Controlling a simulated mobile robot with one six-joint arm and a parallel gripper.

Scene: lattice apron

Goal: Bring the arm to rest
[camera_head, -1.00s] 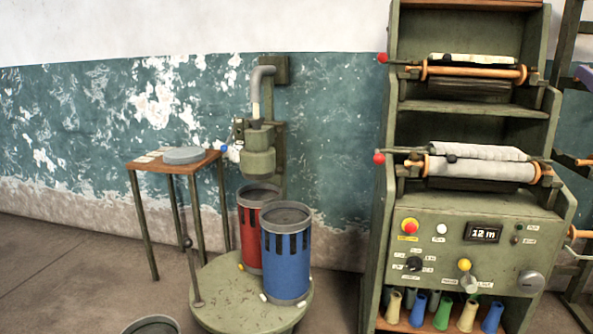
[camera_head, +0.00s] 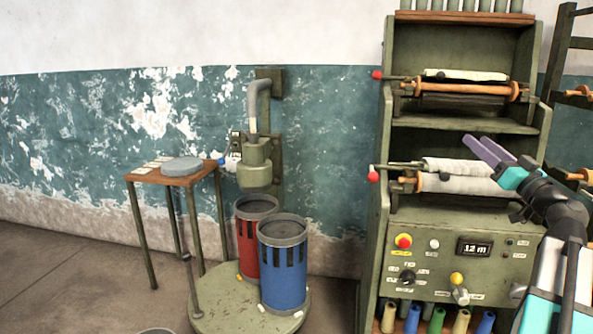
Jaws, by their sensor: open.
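My gripper (camera_head: 489,150) shows at the right of the head view, at the end of my arm, which comes in from the lower right corner. Its two purple fingers point up and left, with a narrow gap between them. It is open, and I see nothing between the fingers. In the picture it overlaps the right part of the green machine (camera_head: 462,38), near the lower roller (camera_head: 455,184). I cannot tell how far it is from the machine.
A red bin (camera_head: 246,248) and a blue bin (camera_head: 284,270) stand on a round green platform (camera_head: 228,305). A small wooden table (camera_head: 150,176) carries a grey disc (camera_head: 181,166). Several coloured cones (camera_head: 412,318) stand low in the machine. Bare floor (camera_head: 70,265) lies at left.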

